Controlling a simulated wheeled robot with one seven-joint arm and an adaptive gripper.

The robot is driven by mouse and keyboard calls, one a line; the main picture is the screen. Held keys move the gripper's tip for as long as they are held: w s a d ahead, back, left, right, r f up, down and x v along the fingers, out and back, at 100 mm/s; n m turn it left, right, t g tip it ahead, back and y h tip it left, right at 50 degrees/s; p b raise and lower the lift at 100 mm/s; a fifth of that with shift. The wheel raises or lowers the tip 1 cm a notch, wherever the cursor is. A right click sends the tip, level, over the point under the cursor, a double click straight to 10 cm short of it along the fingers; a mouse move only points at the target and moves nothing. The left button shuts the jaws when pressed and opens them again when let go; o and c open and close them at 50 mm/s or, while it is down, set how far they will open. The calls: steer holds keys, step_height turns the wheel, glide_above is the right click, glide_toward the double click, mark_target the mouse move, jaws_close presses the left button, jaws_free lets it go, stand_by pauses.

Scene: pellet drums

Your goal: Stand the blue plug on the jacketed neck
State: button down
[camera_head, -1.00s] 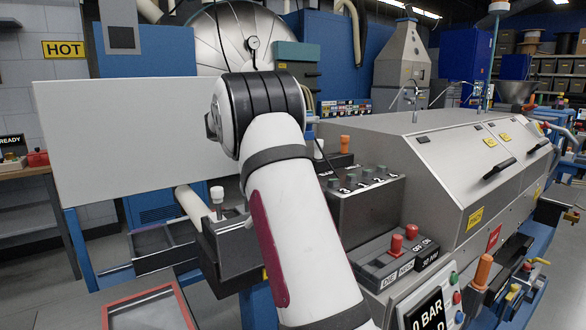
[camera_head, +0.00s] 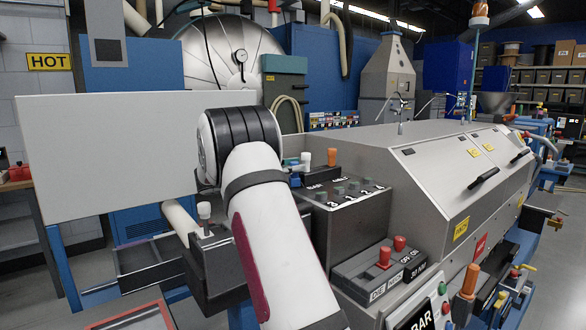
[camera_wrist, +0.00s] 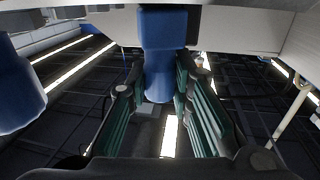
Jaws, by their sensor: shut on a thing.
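In the wrist view, the blue plug (camera_wrist: 162,55) stands between the teal-padded fingers of my gripper (camera_wrist: 160,72), which is shut on it. The plug has a wide head, a narrower middle and a rounded lower end in the picture. A second rounded blue thing (camera_wrist: 14,92) is at the left edge, apart from the fingers; I cannot tell what it is. In the head view my arm hides my gripper and the held plug. I cannot make out the jacketed neck for certain in either view.
A large white panel (camera_head: 105,155) stands at the left. A dark control box (camera_head: 352,218) with orange and white pegs is just right of my arm. A long grey machine housing (camera_head: 440,190) fills the right. A white-knobbed peg (camera_head: 204,211) stands left of my arm.

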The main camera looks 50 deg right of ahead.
steer(key=shift+a+f+b, duration=0.1)
steer(key=shift+f+b, duration=0.2)
steer(key=shift+f, duration=0.55)
steer(key=c, duration=1.4)
jaws_free()
steer(key=shift+f, duration=0.1)
steer(key=shift+c, duration=0.2)
steer(key=shift+r+p, duration=0.3)
steer(key=shift+r, duration=0.2)
steer(key=b+v, duration=0.1)
steer(key=v, duration=1.1)
steer(key=shift+r, duration=0.45)
steer(key=shift+w+r, duration=0.1)
